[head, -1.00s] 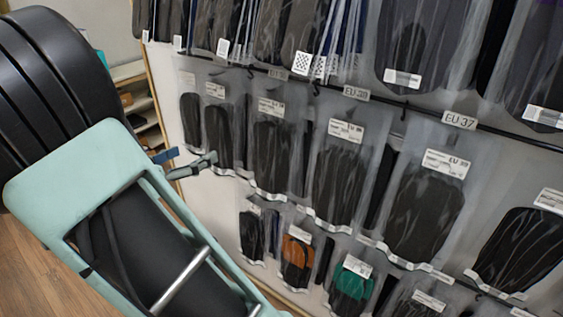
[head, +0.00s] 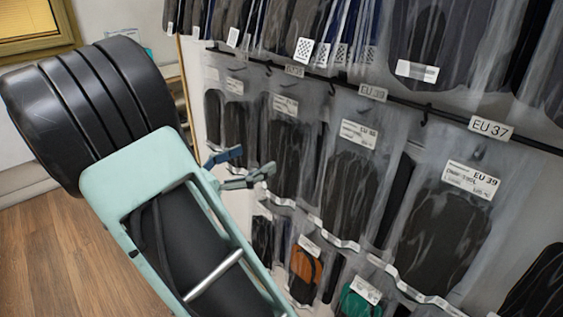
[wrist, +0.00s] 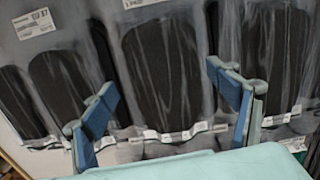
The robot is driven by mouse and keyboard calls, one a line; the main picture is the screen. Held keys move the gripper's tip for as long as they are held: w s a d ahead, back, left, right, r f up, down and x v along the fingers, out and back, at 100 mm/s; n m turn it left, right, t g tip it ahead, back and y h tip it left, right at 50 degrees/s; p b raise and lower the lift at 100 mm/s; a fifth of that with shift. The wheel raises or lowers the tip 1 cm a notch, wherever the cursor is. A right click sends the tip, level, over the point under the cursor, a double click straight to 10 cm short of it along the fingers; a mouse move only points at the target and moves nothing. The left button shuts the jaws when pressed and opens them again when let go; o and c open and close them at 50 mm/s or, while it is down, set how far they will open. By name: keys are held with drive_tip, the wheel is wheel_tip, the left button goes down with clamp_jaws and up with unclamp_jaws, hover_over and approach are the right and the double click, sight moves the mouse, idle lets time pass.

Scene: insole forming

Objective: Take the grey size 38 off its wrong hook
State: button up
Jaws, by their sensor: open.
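Clear bags of dark insoles hang in a row from a black rail. In the head view, a bag labelled EU 39 (head: 435,235) hangs under the EU 37 plate (head: 490,128). To its left, a bag (head: 350,190) whose blurred label may read EU 38 hangs under a plate (head: 373,92) that seems to read EU 39. I cannot tell for certain which is the grey size 38. My gripper (head: 246,168) is open and empty, left of these, close to the bags. In the wrist view, one bag (wrist: 160,70) shows between the gripper's fingers (wrist: 162,80), its label cut off at the top.
More bags hang close above. Below are bags with orange insoles (head: 304,265) and green insoles (head: 357,300). In the wrist view, a bag labelled EU 37 (wrist: 58,80) is at the left. Wooden floor (head: 50,250) lies open at the left.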

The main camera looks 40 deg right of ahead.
sight(277, 148)
drive_tip(key=d+b, duration=0.1)
drive_tip(key=d, duration=0.5)
drive_tip(key=shift+w+d, duration=0.15)
drive_tip(key=shift+d, duration=0.2)
drive_tip(key=shift+c, duration=0.2)
drive_tip(key=c, duration=1.3)
